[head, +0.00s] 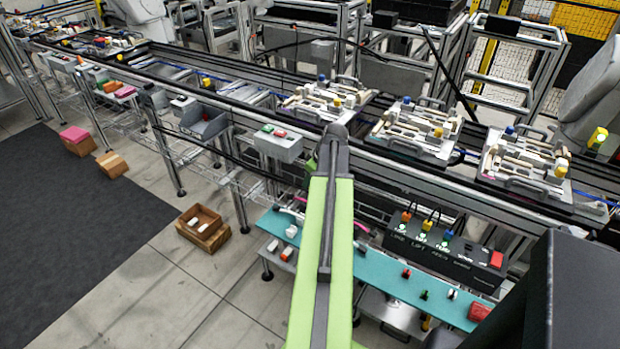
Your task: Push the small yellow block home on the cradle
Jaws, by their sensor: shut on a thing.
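Three pallet fixtures with pale cradle parts stand on the conveyor: a left one (296,105), a middle one (398,146) and a right one (497,176). Each carries small yellow pieces, including one on the left fixture (336,102), one on the middle (438,132) and one on the right (560,172). I cannot tell which is the task's block or how it is seated. My green arm rises through the middle of the view, and its dark upper end overlaps the conveyor's front edge below the left fixture. My gripper is hidden behind the arm.
A teal shelf (395,276) below the conveyor holds small parts and a red block (480,311). A black control box (440,250) with lit buttons stands behind it. A grey button box (278,143) is left of my arm. Wooden boxes (203,228) sit on the floor.

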